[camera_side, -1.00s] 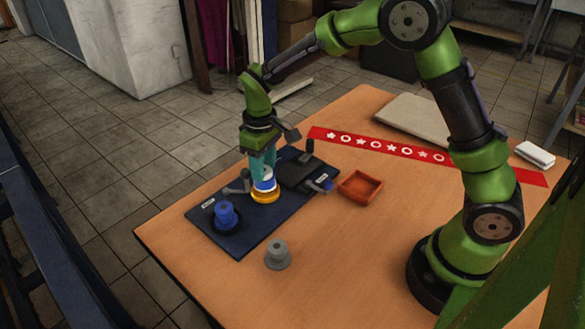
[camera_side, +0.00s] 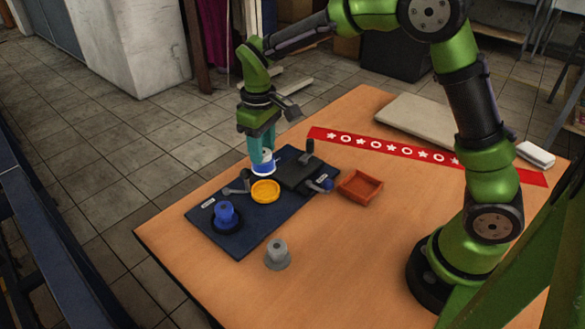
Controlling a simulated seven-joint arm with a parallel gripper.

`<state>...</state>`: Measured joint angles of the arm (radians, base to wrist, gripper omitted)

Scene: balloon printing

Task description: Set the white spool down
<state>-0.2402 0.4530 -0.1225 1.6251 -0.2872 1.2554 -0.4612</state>
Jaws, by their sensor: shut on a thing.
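My gripper (camera_side: 263,160) has teal fingers and is shut on the white spool (camera_side: 263,169), which shows blue near its rim. The spool hangs upright in the air above the dark blue mat (camera_side: 240,244), over and behind the round yellow dish (camera_side: 265,190). The fingers hide much of the spool. The yellow dish looks empty. A blue spool (camera_side: 224,212) stands on a dark round base at the mat's left end. A grey spool (camera_side: 277,252) stands on the bare table in front of the mat.
A black device (camera_side: 297,172) with a raised knob is on the mat, right of the spool. An orange-red square tray (camera_side: 360,187) lies right of the mat. A red patterned strip (camera_side: 385,147) crosses the back of the table (camera_side: 365,250). The front middle of the table is clear.

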